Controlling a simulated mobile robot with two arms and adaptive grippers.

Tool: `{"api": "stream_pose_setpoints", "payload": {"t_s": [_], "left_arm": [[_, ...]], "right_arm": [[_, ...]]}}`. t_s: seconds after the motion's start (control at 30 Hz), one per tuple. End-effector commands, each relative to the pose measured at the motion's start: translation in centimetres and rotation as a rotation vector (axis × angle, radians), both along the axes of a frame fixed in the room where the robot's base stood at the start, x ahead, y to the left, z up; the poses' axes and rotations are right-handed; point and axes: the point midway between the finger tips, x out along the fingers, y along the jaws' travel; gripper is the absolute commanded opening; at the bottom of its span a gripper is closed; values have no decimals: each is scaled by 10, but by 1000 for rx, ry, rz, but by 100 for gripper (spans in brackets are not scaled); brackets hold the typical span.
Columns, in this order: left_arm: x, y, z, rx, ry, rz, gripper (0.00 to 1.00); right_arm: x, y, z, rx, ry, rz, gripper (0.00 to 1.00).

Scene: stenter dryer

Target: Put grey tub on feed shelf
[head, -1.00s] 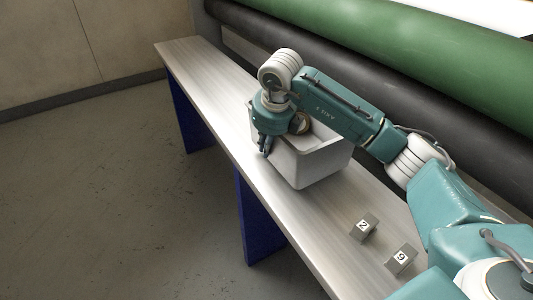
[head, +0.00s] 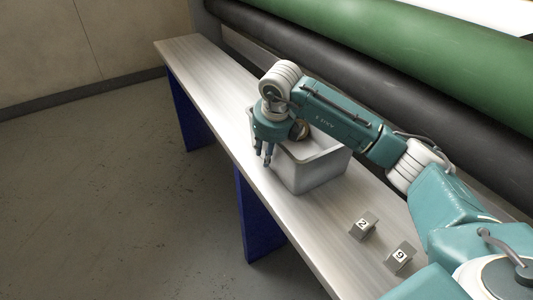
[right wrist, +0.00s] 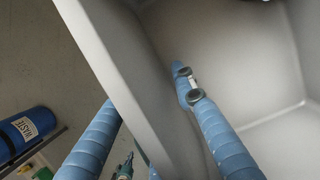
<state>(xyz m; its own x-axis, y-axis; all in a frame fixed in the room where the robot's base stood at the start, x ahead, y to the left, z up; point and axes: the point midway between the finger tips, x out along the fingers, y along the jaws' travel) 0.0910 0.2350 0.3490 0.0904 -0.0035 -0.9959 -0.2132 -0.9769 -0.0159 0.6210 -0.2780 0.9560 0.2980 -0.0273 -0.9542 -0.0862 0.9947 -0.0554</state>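The grey tub (head: 318,175) is an open box standing upright on a long brushed-metal shelf (head: 190,62) with blue legs, in front of the rollers. I cannot tell from a label whether this is the feed shelf. My right gripper (head: 267,160) is at the tub's left end, fingers pointing down. In the right wrist view, its blue fingers (right wrist: 145,92) straddle the tub wall (right wrist: 125,75), one outside and one inside, with a gap showing. My arm hides part of the tub's opening. A small teal part low in the right wrist view may be my left gripper; its fingers are unclear.
Floor at left is clear.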

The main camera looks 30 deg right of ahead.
Motion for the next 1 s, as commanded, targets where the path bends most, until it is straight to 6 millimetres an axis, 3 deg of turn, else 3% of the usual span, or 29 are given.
{"api": "stream_pose_setpoints", "payload": {"t_s": [0.5, 0.7, 1.0], "left_arm": [[0, 0, -16, 0, 0, -1, 0], [0, 0, -17, 0, 0, 0, 0], [0, 0, -17, 0, 0, 0, 0]], "right_arm": [[-28, 2, 94, 1, -6, -1, 26], [-34, 3, 110, 0, -3, 0, 26], [-35, 3, 112, 0, -2, 0, 26]]}}
